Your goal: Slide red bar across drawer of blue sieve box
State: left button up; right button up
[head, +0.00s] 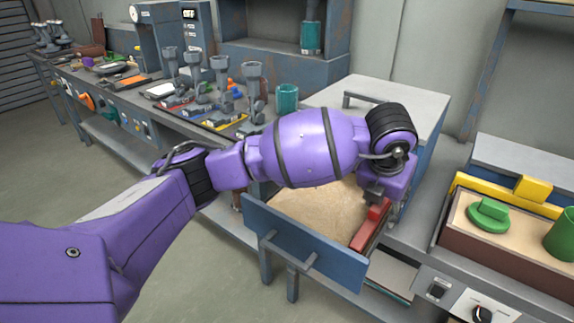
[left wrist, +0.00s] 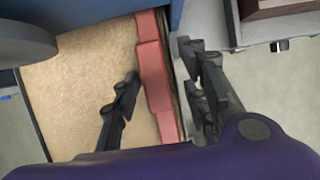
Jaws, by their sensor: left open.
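The blue sieve box (head: 428,150) has a pale grey top and stands on the bench. Its drawer (head: 300,243) is pulled out toward me and holds light tan sand (head: 318,208). The red bar (head: 371,226) lies along the drawer's right side; its far end is hidden behind my gripper. My left gripper (head: 378,192) is above the drawer's right side, pointing down. In the left wrist view the red bar (left wrist: 154,65) runs between the open fingers of the left gripper (left wrist: 160,72), one finger over the sand and one beyond the drawer's right edge. Contact cannot be told.
A brown sand-filled box (head: 448,232) with a yellow bar (head: 508,196) and green pieces stands to the right. A green cup (head: 287,98) and several grey tools stand at the left behind my arm. A control panel with a knob (head: 482,313) is at front right.

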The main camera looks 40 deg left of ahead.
pick_arm(q)
jog(key=shift+r, duration=0.1)
jog(key=v, duration=1.2)
